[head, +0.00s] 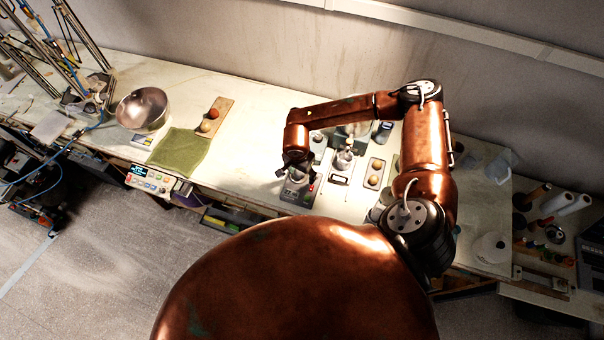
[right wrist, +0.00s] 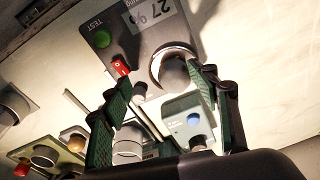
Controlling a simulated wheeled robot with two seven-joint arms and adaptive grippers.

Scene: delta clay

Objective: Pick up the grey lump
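My right gripper (head: 297,163) hangs over a small grey tester (head: 296,192) near the front edge of the bench. In the right wrist view the gripper (right wrist: 168,78) is open, its two green-black fingers spread apart. Between and just beyond the fingertips, a rounded grey thing (right wrist: 175,72) sits in a round holder on the tester (right wrist: 140,35); it looks like the grey lump, but shadow hides its outline. I cannot tell whether either finger touches it. The tester has a "27%" label, a green button and a red switch. My left gripper is not in view.
A tray with round lumps (head: 374,174) and a pale cup-like holder (head: 344,158) stand right of the tester. A green cloth (head: 181,150), a metal bowl (head: 142,109) and a wooden board (head: 214,118) lie left. The bench between cloth and tester is clear.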

